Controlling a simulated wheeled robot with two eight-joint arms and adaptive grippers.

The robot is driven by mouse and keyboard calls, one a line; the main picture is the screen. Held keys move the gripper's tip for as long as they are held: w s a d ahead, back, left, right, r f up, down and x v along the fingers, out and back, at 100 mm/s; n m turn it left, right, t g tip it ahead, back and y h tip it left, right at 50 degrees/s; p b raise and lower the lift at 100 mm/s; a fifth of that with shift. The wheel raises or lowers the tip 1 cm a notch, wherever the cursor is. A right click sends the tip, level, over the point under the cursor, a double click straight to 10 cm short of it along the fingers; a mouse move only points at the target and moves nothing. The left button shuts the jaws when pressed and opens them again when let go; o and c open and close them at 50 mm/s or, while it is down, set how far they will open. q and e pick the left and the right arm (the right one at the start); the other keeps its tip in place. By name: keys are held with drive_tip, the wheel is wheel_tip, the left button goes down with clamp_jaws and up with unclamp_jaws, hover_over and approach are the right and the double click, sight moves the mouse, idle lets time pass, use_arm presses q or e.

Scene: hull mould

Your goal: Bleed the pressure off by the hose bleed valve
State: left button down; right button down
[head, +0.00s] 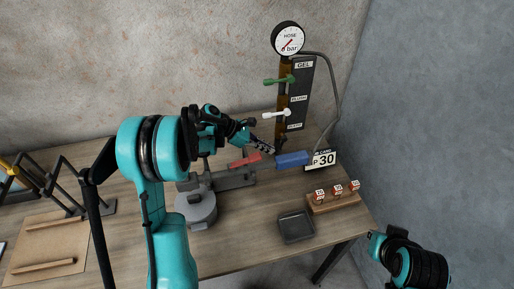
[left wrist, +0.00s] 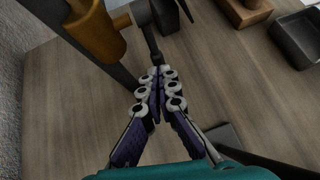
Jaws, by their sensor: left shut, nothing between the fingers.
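The hose gauge (head: 289,40), a white dial with a red needle, tops the brass-coloured column (head: 283,98). A green lever (head: 278,81) and a white lever (head: 275,114) stick out from the column. A small, hardly legible label (head: 295,126) is lowest on the dark panel, and a dark valve part (head: 283,141) sits below it. My left gripper (head: 272,150) is shut and empty by the column's foot. In the left wrist view its closed fingertips (left wrist: 157,74) are at the end of a dark stem (left wrist: 149,42) from a brass body (left wrist: 97,31); contact is unclear.
A blue handle (head: 293,159) and a red one (head: 245,160) lie close to my left gripper. A hose (head: 338,90) curves beside the panel.

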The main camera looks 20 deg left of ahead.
use_arm(q)
drive_tip(key=shift+w+d, duration=0.15)
drive_tip(key=shift+d, duration=0.1)
use_arm(e)
drive_tip(key=shift+f, duration=0.1)
use_arm(q)
drive_tip(key=shift+b+x, duration=0.5)
drive_tip(key=shift+x, duration=0.45)
drive_tip(key=shift+a, duration=0.15)
use_arm(e)
drive_tip(key=shift+f, duration=0.4)
use_arm(q)
drive_tip(key=shift+r, duration=0.15)
use_arm(e)
drive_tip(key=shift+r, duration=0.15)
